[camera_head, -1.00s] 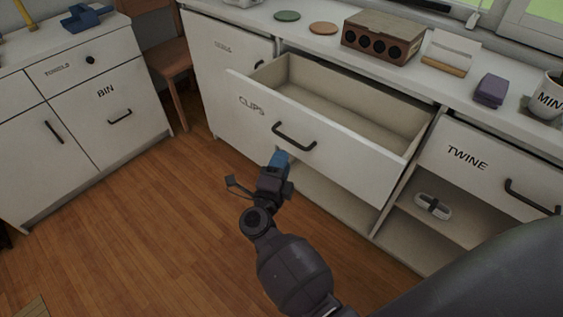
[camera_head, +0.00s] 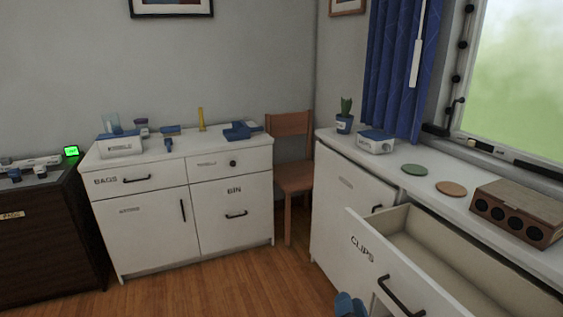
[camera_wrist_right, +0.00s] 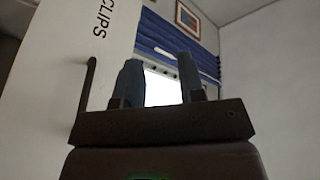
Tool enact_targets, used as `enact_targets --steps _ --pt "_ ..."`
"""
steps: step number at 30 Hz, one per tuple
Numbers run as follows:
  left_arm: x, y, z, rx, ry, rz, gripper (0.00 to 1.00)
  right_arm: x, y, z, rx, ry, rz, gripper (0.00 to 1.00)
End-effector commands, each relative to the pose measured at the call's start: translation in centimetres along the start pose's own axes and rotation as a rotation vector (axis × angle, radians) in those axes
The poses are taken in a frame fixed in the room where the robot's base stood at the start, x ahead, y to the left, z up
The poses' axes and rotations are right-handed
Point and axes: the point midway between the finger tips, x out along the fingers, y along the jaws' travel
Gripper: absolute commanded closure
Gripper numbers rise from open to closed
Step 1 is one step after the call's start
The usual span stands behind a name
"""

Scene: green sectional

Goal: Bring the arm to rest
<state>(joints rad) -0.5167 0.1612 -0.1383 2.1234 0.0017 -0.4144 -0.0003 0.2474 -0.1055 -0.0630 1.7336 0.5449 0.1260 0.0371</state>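My right gripper (camera_head: 348,304) shows only by its blue fingertips at the bottom edge of the head view, just in front of the open CLIPS drawer (camera_head: 366,259). In the right wrist view the right gripper (camera_wrist_right: 160,82) has its two fingers apart with nothing between them. The drawer's dark handle (camera_wrist_right: 88,84) stands to the left of the fingers there, apart from them. The drawer is pulled out and its visible inside is bare. My left gripper is in neither view.
The counter on the right holds a green disc (camera_head: 414,170), an orange disc (camera_head: 451,188) and a brown box with round holes (camera_head: 517,213). A wooden chair (camera_head: 291,174) stands in the corner beside the white BIN cabinet (camera_head: 236,205). The wooden floor (camera_head: 215,287) between is clear.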

Motion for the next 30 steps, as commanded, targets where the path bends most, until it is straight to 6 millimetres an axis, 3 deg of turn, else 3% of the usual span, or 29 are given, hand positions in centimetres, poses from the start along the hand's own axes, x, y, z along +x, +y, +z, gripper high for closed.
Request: enact_targets --steps 1,9,15,21,25,30 --pt "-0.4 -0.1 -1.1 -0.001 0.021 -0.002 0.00 -1.4 -0.1 -1.0 -0.096 -0.062 -0.006 0.64" --pt "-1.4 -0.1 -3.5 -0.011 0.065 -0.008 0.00 -11.3 3.8 -2.1 -0.515 -0.403 0.083 0.64" --pt "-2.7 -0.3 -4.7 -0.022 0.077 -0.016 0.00 -19.4 6.5 -4.4 -0.704 -0.569 0.172 0.64" --pt "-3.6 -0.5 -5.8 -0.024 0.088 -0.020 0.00 -26.9 7.9 -6.2 -0.771 -0.667 0.227 0.64" --pt "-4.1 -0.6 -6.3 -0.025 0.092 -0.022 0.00 -30.5 8.8 -6.5 -0.774 -0.723 0.260 0.64" --pt "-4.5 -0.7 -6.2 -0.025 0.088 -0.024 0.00 -32.5 9.3 -6.5 -0.771 -0.752 0.281 0.64"
